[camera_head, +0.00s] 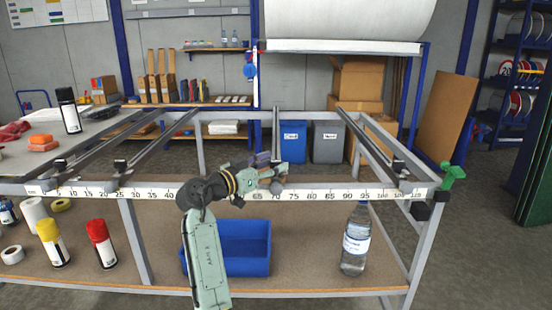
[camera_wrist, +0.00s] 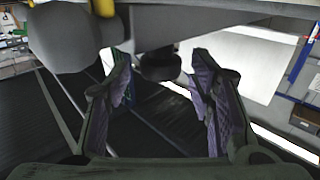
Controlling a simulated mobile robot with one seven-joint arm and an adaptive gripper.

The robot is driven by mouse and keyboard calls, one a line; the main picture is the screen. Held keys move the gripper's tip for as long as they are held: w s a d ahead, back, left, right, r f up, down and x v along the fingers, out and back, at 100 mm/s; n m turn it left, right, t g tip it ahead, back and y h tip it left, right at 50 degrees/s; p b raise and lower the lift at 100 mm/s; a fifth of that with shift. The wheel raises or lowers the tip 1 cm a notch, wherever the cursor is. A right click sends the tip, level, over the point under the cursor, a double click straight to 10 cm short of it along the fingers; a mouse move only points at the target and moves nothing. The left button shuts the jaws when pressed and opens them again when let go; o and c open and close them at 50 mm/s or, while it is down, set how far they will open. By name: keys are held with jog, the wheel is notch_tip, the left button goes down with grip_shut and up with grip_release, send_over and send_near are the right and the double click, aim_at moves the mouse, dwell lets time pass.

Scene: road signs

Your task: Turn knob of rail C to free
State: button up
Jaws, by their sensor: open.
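Several grey rails run back from the ruler-marked front beam (camera_head: 330,195) of the frame. The third rail from the left (camera_head: 275,130) is partly hidden by my arm at its front end; no rail letter is readable. My gripper (camera_head: 273,172) is at that front end. In the wrist view, my gripper (camera_wrist: 163,95) is open, with a purple-padded finger on each side. A dark round knob (camera_wrist: 160,67) shows beyond and between the fingers, under a pale grey part. I cannot tell if the fingers touch it, nor read its setting.
A water bottle (camera_head: 356,240) and a blue bin (camera_head: 245,248) stand on the lower shelf, with spray cans (camera_head: 102,243) at left. Other rail ends with dark clamps (camera_head: 121,166) sit along the beam. A green handle (camera_head: 450,175) is at the right corner.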

jog(key=shift+x, duration=1)
jog(key=c, duration=1.1)
